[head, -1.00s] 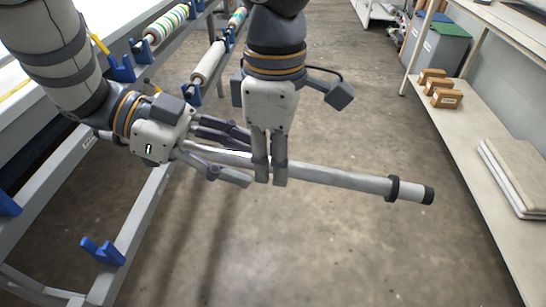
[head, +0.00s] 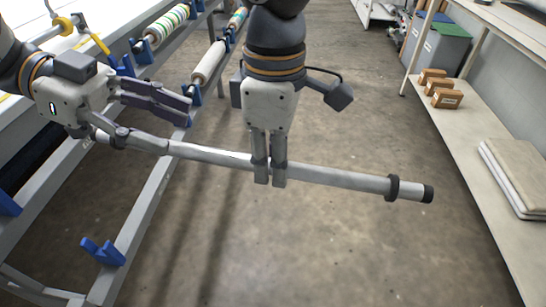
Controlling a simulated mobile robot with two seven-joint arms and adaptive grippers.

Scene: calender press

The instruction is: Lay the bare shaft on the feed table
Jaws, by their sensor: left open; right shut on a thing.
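The bare shaft (head: 335,177) is a long grey bar with a dark collar and dark tip at its right end. It hangs in the air above the floor, tilted slightly down to the right. My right gripper (head: 269,178) points down and is shut on the shaft near its middle. My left gripper (head: 158,120) is open at the shaft's left end, its fingers spread, with the lower finger overlapping the shaft there. Whether that finger touches the shaft I cannot tell. The white surface at upper left (head: 107,14) may be the feed table.
A grey frame (head: 140,212) with blue cradles (head: 102,251) stands at left. Rollers, one striped (head: 166,24) and one pale (head: 208,64), rest in its upper cradles. A bench at right (head: 478,135) holds small brown boxes (head: 446,97) and flat boards (head: 515,172). The floor between is clear.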

